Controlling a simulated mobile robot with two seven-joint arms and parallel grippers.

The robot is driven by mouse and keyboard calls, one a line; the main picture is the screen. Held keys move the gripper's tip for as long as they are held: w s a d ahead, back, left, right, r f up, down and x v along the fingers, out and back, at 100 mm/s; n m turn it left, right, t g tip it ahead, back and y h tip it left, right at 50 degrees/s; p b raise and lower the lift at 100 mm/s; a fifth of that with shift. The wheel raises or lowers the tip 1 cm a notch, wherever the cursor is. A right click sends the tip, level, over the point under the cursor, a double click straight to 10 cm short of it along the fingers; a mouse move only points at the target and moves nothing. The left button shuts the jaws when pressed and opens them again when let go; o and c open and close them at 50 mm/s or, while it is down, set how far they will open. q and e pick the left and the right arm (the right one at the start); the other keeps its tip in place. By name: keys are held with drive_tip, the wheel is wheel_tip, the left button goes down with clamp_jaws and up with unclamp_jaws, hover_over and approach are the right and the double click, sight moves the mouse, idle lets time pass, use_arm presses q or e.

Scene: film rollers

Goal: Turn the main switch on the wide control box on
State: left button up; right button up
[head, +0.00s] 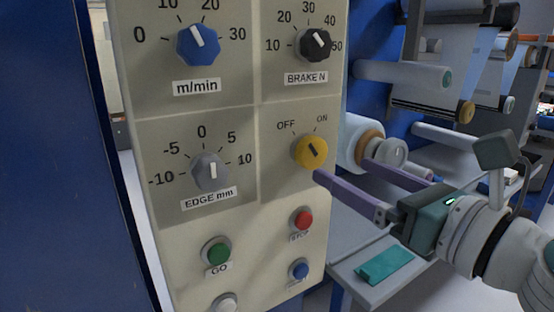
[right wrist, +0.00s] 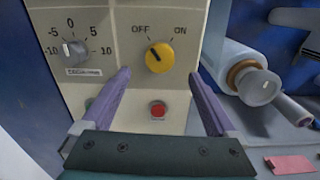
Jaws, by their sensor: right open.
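The wide control box (head: 235,225) is a beige panel with dials and buttons, filling the middle of the head view. Its main switch is a yellow knob (head: 312,151) with a black pointer, under the OFF and ON labels; it also shows in the right wrist view (right wrist: 160,58). The pointer tilts up and left, toward OFF. My right gripper (head: 343,169) is open and empty, its purple fingers reaching toward the panel. In the right wrist view its fingertips (right wrist: 159,75) lie left and right of the knob, slightly below it, apart from it. My left gripper is out of view.
A blue m/min dial (head: 198,46), a black BRAKE dial (head: 315,45) and a grey EDGE dial (head: 210,172) surround the switch. A red button (head: 302,219) sits below it, a green button (head: 217,252) lower left. Film rollers (head: 365,142) stand close on the right.

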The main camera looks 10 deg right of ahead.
sight(316, 155)
drive_tip(key=x, duration=0.6)
drive_tip(key=shift+w+b, duration=0.15)
drive_tip(key=shift+b, duration=0.2)
drive_tip(key=shift+c, duration=0.2)
drive_tip(key=c, duration=1.3)
